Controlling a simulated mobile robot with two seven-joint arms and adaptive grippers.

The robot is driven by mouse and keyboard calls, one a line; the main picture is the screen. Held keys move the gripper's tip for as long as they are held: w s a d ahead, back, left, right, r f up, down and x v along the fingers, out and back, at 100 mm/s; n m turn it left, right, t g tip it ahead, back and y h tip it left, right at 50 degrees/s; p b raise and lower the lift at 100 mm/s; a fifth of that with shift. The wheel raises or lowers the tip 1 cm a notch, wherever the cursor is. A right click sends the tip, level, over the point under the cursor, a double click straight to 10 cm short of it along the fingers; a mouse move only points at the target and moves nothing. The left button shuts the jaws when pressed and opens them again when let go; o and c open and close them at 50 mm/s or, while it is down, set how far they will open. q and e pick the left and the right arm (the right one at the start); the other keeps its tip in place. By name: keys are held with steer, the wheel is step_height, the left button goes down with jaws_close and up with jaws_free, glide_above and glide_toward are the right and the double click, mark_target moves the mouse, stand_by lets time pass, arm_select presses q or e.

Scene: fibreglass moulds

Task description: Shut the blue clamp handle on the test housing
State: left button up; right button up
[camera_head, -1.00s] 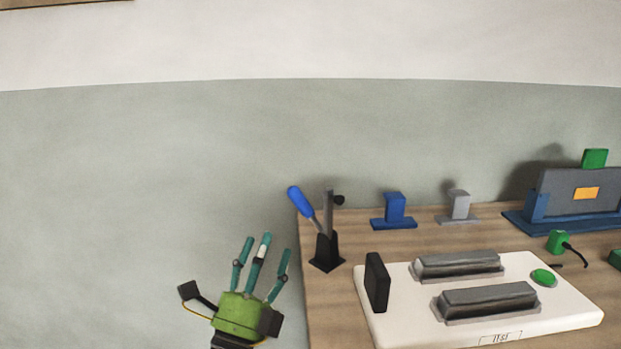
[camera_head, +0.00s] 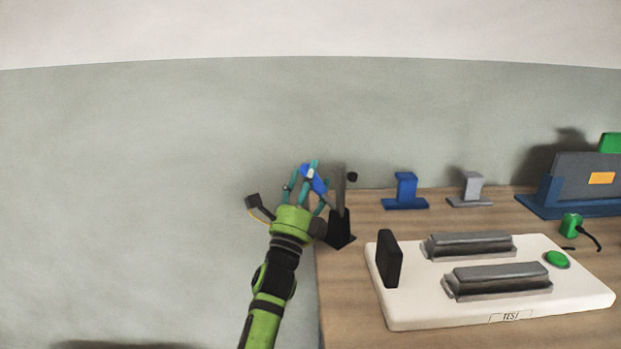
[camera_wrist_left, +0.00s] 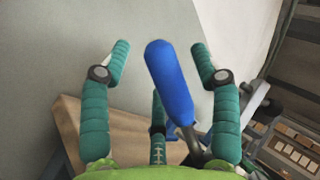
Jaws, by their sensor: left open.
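The blue clamp handle (camera_head: 313,180) stands tilted at the left end of the table, on a dark clamp base (camera_head: 340,232). My left gripper (camera_head: 305,178) is at the handle, with its teal fingers open around it. In the left wrist view, the blue handle (camera_wrist_left: 170,82) lies between the spread fingers of the left gripper (camera_wrist_left: 165,70), with visible gaps on both sides. The handle's metal shank runs down toward the palm. The white test housing (camera_head: 400,312) lies on the table to the right of the clamp. My right gripper is not in view.
The wooden table (camera_head: 350,290) has its left edge just below the clamp. A blue stand (camera_head: 405,190) and a grey stand (camera_head: 472,188) are behind the housing. A black upright plate (camera_head: 389,258) rises from the housing's left end. The wall is behind.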

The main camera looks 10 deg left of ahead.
arm_select(q)
steer(key=shift+w+r, duration=0.15)
steer(key=shift+w, duration=0.1)
jaws_close()
